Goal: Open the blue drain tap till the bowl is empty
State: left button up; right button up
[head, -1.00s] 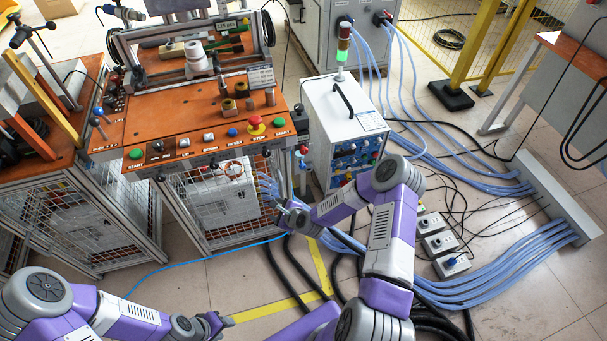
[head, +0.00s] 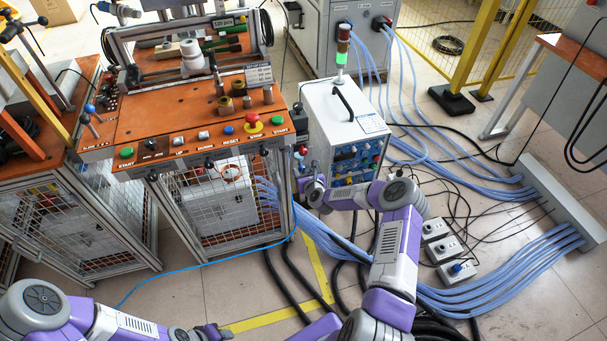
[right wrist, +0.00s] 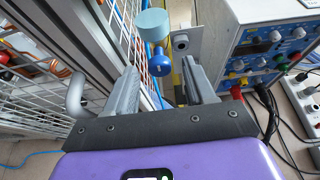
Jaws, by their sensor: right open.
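A blue tap-like knob (right wrist: 159,65) with a pale teal round piece (right wrist: 154,24) above it shows in the right wrist view, beside the frame post. My right gripper (right wrist: 160,88) is open, and the blue knob appears between its two fingers, towards the tips. I cannot tell whether the fingers touch it. In the head view my right gripper (head: 306,184) is at the right front corner of the orange-topped bench, and the knob is not clear there. My left gripper (head: 218,332) is low at the bottom edge, with its fingers too small to judge.
A grey bracket with a round fitting (right wrist: 181,42) stands right of the knob. The bench's metal post (right wrist: 85,45) and wire mesh are close on the left. A white power unit (head: 343,125) stands to the right. Blue hoses (head: 490,285) and black cables cover the floor.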

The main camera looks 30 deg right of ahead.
jog(key=shift+w+f, duration=0.15)
jog(key=shift+w, duration=0.25)
grip_shut()
